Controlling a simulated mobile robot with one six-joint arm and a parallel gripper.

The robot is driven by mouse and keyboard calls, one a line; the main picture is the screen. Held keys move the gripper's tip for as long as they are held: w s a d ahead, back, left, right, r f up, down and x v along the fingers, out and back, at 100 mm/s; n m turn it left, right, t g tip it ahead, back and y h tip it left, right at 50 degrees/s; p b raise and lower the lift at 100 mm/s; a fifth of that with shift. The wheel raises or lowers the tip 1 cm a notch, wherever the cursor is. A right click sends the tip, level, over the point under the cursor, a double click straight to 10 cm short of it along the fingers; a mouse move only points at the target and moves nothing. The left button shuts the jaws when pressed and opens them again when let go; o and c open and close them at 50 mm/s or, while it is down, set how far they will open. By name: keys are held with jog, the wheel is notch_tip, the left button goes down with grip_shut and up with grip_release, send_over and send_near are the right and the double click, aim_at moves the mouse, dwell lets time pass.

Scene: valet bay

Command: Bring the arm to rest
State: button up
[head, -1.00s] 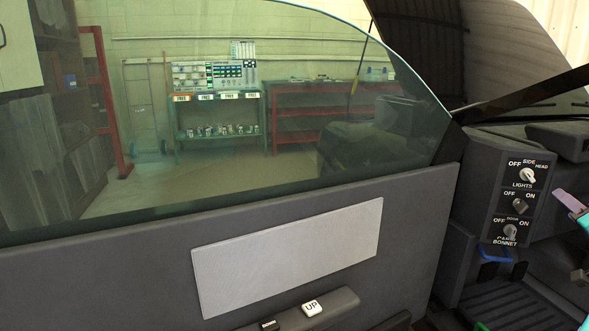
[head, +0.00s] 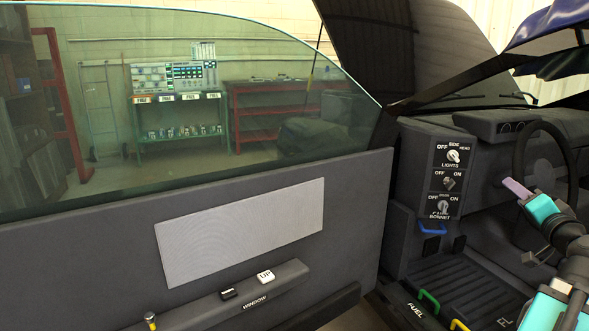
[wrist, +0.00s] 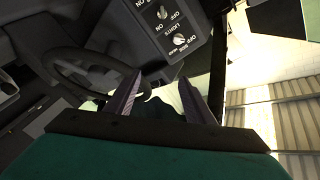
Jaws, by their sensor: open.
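My gripper (head: 517,189) is at the right in the head view, in front of the steering wheel and right of the switch panel. Its purple fingers point up and left. In the wrist view my gripper (wrist: 160,100) has its two fingers apart, with nothing held between them. The teal arm links run down to the lower right corner of the head view.
The steering wheel (head: 572,165) is close behind my gripper. The switch panel (head: 446,180) carries the lights and bonnet controls. The car door (head: 90,270) with its raised window fills the left. Coloured levers (head: 429,301) sit low by the footwell.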

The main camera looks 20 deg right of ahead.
jog(key=w+a+f+n+g+y+p, duration=0.1)
jog(key=w+a+f+n+y+p, duration=0.1)
jog(key=w+a+f+y+p, duration=0.4)
jog(key=w+a+f+n+g+y+p, duration=0.1)
jog(key=w+a+f+g+p, duration=0.15)
jog(key=w+a+f, duration=0.7)
jog(key=w+a+f+n+g+y+p, duration=0.2)
jog(key=w+a+f+p, duration=0.15)
jog(key=a+f, duration=0.55)
jog(key=w+a+f+n+g+y+p, duration=0.25)
jog(key=a+f+p, duration=0.25)
jog(key=a+f, duration=0.4)
jog(key=s+a+f+n+g+p, duration=0.1)
jog(key=s+a+f+g+p, duration=0.1)
jog(key=s+a+f+p, duration=0.3)
jog(key=s+a+f+n+g+y, duration=0.1)
jog(key=s+a+f+g, duration=0.1)
jog(key=a, duration=0.5)
jog(key=s+a+f+n+g+p, duration=0.1)
jog(key=s+a+f+g+p, duration=0.2)
jog(key=a, duration=0.4)
jog(key=s+a+f+n+g+h+p, duration=0.1)
jog(key=s+a+n+g+p, duration=0.1)
jog(key=s, duration=0.8)
jog(key=s+a+f+n+g+h+p, duration=0.2)
jog(key=s+a+p, duration=0.3)
jog(key=s, duration=0.5)
jog(key=shift+s+a+n+g, duration=0.2)
jog(key=shift+a+n+g, duration=0.15)
jog(key=shift+a+g, duration=0.4)
